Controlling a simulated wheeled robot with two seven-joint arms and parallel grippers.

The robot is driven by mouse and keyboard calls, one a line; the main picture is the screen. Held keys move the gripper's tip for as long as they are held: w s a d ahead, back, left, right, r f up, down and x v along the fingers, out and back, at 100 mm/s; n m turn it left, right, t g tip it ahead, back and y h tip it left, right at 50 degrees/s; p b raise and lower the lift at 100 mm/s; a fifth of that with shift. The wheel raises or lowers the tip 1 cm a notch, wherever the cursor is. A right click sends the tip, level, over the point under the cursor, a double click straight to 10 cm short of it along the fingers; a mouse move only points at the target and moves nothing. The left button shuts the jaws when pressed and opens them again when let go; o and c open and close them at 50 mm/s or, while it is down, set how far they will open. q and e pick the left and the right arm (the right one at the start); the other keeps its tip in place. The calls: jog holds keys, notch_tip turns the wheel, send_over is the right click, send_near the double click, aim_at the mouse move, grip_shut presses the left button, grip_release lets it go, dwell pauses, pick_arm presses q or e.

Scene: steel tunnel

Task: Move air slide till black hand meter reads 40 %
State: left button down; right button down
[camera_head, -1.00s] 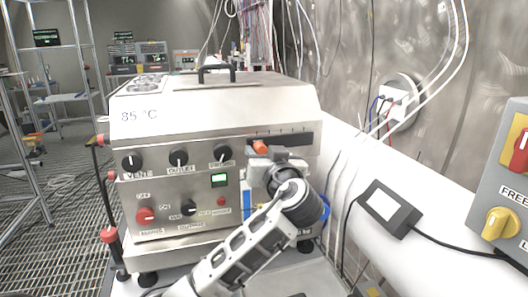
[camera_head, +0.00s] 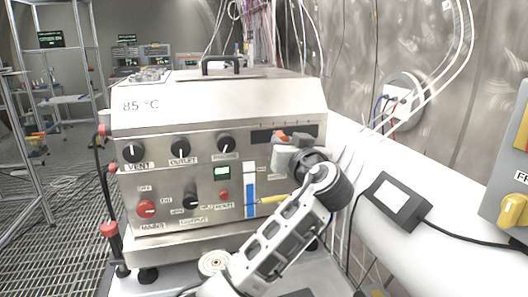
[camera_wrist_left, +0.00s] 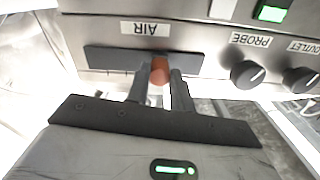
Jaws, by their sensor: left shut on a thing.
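The air slide is an orange-red knob (camera_head: 281,136) in a dark horizontal slot (camera_head: 304,131) on the upper right of the steel machine's front. In the left wrist view the knob (camera_wrist_left: 158,70) sits between my fingers, by the AIR label (camera_wrist_left: 146,29). My left gripper (camera_head: 284,144) is shut on the knob. My right gripper is not in view.
The machine front has black knobs (camera_head: 180,149), a green display (camera_head: 222,172), a red knob (camera_head: 146,209) and a blue-and-white vertical gauge (camera_head: 250,190). A yellow rod (camera_head: 272,199) sticks out beside my arm. A black box (camera_head: 392,204) sits on the white duct at right.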

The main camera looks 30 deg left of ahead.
pick_arm(q)
jog(key=shift+d, duration=0.15)
jog(key=c, duration=1.2)
grip_release()
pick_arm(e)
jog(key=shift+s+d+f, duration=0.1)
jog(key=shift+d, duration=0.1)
pick_arm(q)
jog(key=b+v, duration=0.3)
jog(key=v, duration=1.2)
jog(key=shift+s+d+b, duration=0.25)
jog(key=shift+s+b, duration=0.1)
jog(key=shift+b, duration=0.05)
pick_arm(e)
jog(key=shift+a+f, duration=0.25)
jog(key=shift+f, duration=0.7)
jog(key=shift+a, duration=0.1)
